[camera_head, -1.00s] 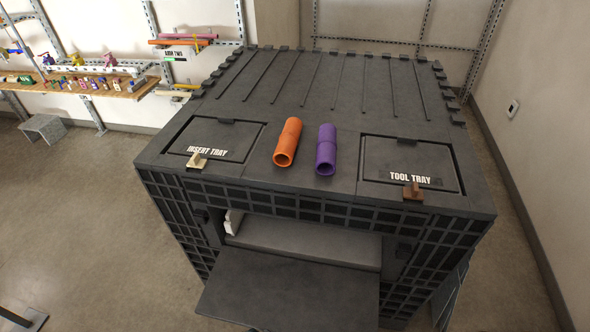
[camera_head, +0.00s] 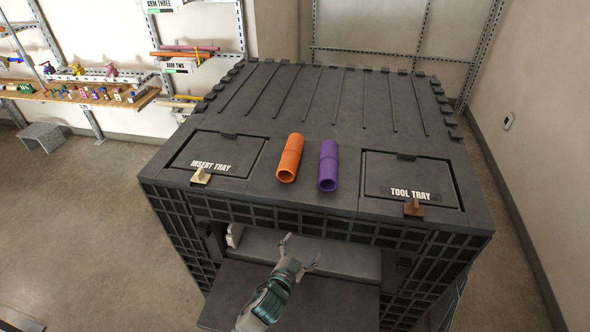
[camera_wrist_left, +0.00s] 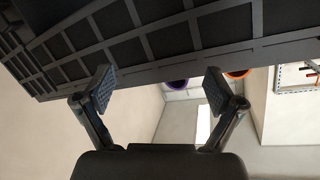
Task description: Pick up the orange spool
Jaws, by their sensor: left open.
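The orange spool (camera_head: 290,158), a hollow cylinder, lies on the cart top (camera_head: 330,110) with its open end toward me. A purple spool (camera_head: 328,166) lies beside it on the right, with a small gap between. My left gripper (camera_head: 301,252) is open and empty in front of the cart, below the top's front edge and over the fold-out shelf. The left wrist view shows its two fingers (camera_wrist_left: 158,90) spread apart. Past them, the purple spool (camera_wrist_left: 177,84) and the orange spool (camera_wrist_left: 237,73) show only partly over the cart edge. My right gripper is out of view.
The insert tray lid (camera_head: 212,155) is left of the spools, and the tool tray lid (camera_head: 408,180) is right; each has a small latch at its front. The cart's front grid wall (camera_head: 340,224) stands between my gripper and the top. A shelf with parts (camera_head: 75,92) is at far left.

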